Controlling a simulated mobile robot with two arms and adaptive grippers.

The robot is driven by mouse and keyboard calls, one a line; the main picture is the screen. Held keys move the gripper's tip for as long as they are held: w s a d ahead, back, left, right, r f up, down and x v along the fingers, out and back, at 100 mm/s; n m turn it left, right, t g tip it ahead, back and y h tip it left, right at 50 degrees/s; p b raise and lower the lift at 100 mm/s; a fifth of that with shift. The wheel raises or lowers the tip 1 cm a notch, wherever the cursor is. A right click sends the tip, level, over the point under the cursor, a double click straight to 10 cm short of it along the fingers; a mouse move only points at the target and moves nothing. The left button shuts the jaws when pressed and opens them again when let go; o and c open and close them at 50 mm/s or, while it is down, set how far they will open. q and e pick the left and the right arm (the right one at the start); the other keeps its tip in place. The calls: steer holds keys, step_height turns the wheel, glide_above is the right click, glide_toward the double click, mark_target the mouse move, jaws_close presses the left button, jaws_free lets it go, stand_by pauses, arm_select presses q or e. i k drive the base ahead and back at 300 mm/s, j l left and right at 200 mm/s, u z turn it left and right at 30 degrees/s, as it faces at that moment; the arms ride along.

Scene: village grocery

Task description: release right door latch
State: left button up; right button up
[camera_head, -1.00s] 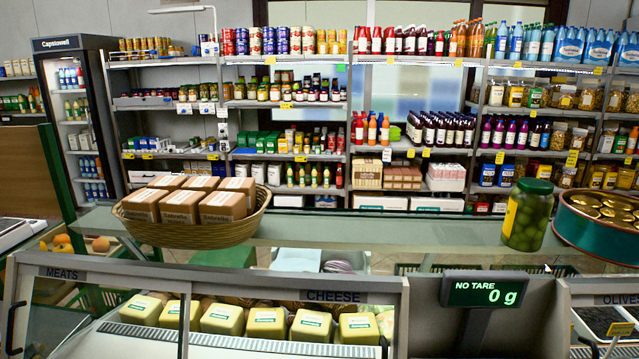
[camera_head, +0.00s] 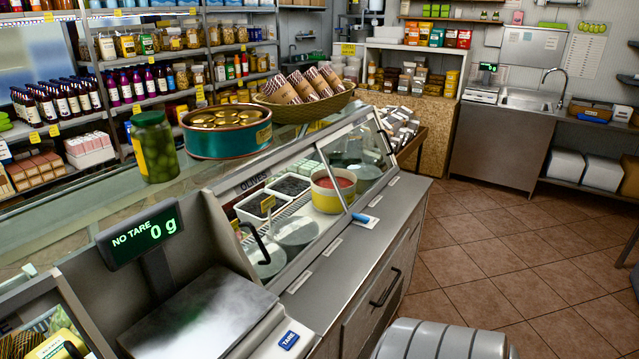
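No part that I can clearly tell as the right door latch shows. The olives display case (camera_head: 245,184) has a sloped glass front, with a curved black handle (camera_head: 262,246) near its left end. A grey cabinet front (camera_head: 345,325) below the counter carries a dark bar handle (camera_head: 386,288); whether it is a door or a drawer I cannot tell. Neither of my grippers is in view.
A scale with a "0 g" display (camera_head: 143,232) stands left of the case. A green jar (camera_head: 153,146), teal tin (camera_head: 227,138) and basket (camera_head: 303,103) stand on top. Open tiled floor (camera_head: 530,250) lies right, before a sink unit (camera_head: 512,135).

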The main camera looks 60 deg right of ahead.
mark_target(365, 220)
steer(key=z, duration=2.25)
steer(key=u, duration=0.35)
steer(key=i+l+u, duration=0.1)
steer(key=u, duration=0.25)
steer(key=l+u, duration=0.15)
steer(key=u, duration=0.2)
steer(key=i+l+u, duration=0.15)
steer(key=l+u, duration=0.2)
steer(key=l, duration=0.45)
steer(key=l+u, duration=0.3)
steer(key=l, duration=0.5)
steer(key=l+u, duration=0.35)
steer(key=l, duration=0.5)
steer(key=k+l, duration=0.1)
steer(key=l, duration=1)
steer(key=k, duration=0.05)
